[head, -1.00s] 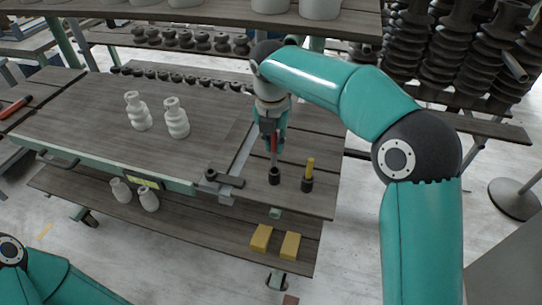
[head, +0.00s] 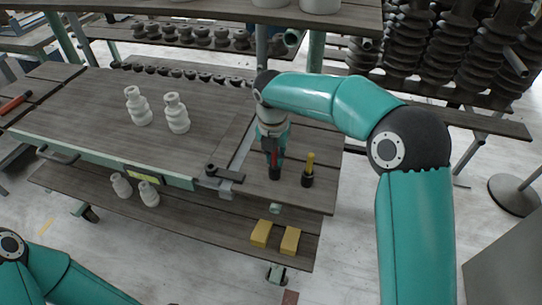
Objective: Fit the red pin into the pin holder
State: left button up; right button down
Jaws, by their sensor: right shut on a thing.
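The red pin (head: 275,158) is upright in my right gripper (head: 273,152), which is shut on it. A small black pin holder (head: 275,174) stands on the wooden table, directly below the gripper. The pin's lower end meets the holder's mouth; I cannot tell how far inside it is. The gripper covers the pin's upper part. To the right, a yellow pin (head: 310,161) stands upright in a second black holder (head: 307,180). My left gripper is out of view; only part of my left arm shows at the bottom left.
Two white insulators (head: 177,114) stand on the table to the left. A black clamp-like fitting (head: 222,173) lies left of the holders. Two yellow blocks (head: 261,233) and two white pieces (head: 149,194) are on the lower shelf. Dark ribbed insulators (head: 448,60) stand behind right.

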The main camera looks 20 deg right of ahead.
jog(key=c, duration=1.1)
grip_release()
jog(key=shift+f, duration=0.1)
jog(key=shift+c, duration=0.2)
notch_tip(320, 180, up, 12)
jog(key=s+a, duration=0.1)
jog(key=shift+p, duration=0.4)
